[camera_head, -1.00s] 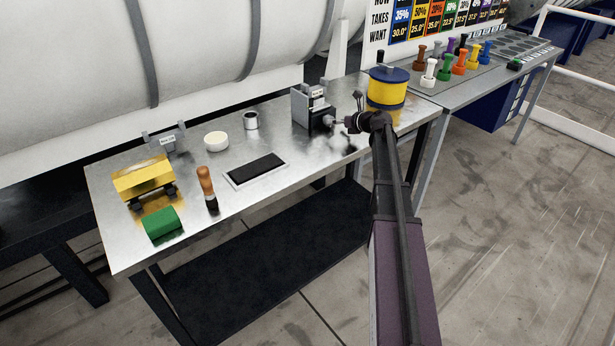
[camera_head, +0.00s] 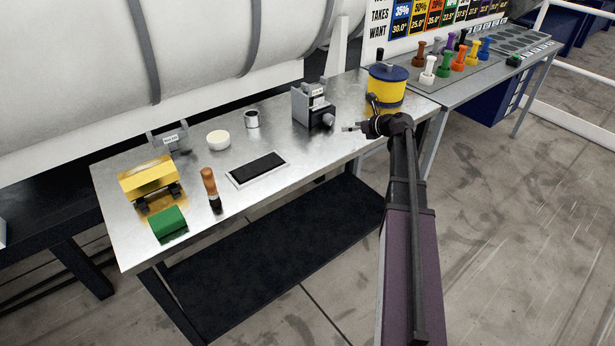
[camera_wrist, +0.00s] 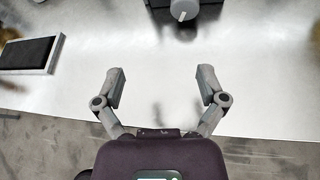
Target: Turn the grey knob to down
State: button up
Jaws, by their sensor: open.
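The grey knob (camera_head: 329,119) sticks out of the front of a dark and grey device (camera_head: 308,103) on the metal bench. In the wrist view the knob (camera_wrist: 184,9) is at the top edge, partly cut off, with a pale line on its face that runs roughly up and down in the picture. My gripper (camera_head: 350,129) is apart from the knob, in front of it and to its right. In the wrist view my gripper (camera_wrist: 162,85) has its two fingers spread wide, with nothing between them.
The bench (camera_head: 130,233) also bears a black pad (camera_head: 257,169), an orange-handled tool (camera_head: 209,187), a green block (camera_head: 169,222), a white bowl (camera_head: 218,140) and a small can (camera_head: 252,119). Bare bench lies before the device.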

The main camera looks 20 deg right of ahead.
aim_at(308, 178)
jog(key=s+a+f+n+g, duration=0.1)
jog(key=a+n, duration=0.1)
jog(key=a, duration=0.1)
jog(key=s+a+f+n+g, duration=0.1)
jog(key=s+a+n, duration=0.1)
jog(key=a+n, duration=0.1)
jog(key=s+a+n+g+p, duration=0.1)
jog(key=s+a+n, duration=0.1)
jog(key=a+n, duration=0.1)
jog(key=shift+s+a+f, duration=0.1)
jog(key=shift+a+f, duration=0.3)
jog(key=shift+a, duration=0.35)
jog(key=s+a+n+g, duration=0.1)
jog(key=s+a+n, duration=0.1)
jog(key=a+n, duration=0.1)
jog(key=s+a+f+n+g+h+p, duration=0.1)
jog(key=s+a+n, duration=0.2)
jog(key=s+a+f+n+g, duration=0.1)
jog(key=s+a+n+g, duration=0.1)
jog(key=n, duration=0.1)
jog(key=shift+s+a+f+h+p, duration=0.2)
jog(key=shift+s+a+h+p, duration=0.1)
jog(key=shift+s+a+h, duration=0.1)
jog(key=shift+s+a+f+n+g, duration=0.25)
jog(key=shift+s+a+n, duration=0.25)
jog(key=shift+n, duration=0.4)
jog(key=shift+w+d, duration=0.1)
